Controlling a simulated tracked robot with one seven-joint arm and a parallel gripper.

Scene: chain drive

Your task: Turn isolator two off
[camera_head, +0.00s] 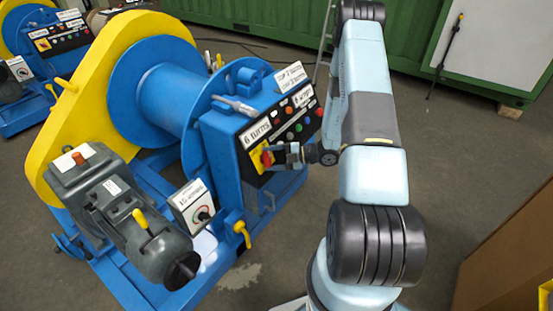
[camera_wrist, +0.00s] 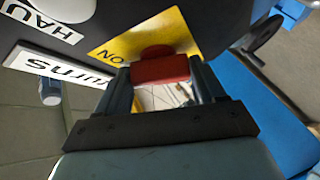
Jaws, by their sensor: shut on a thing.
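A red isolator handle (camera_head: 266,158) sits on a yellow plate (camera_head: 257,160) on the dark control panel of the blue and yellow winch. My gripper (camera_head: 279,156) reaches it from the right. In the wrist view the red handle (camera_wrist: 160,70) lies between the two fingers of my gripper (camera_wrist: 163,78), which is shut on it. The yellow plate (camera_wrist: 180,30) behind it carries the word ON, seen upside down. No isolator number is readable, and most of the plate's other lettering is hidden.
A "6 turns" label (camera_head: 256,134) is above the plate, with several coloured buttons to the right. A grey motor (camera_head: 125,215) and a dial box (camera_head: 195,207) are lower left. A second similar machine (camera_head: 55,45) stands at the back left.

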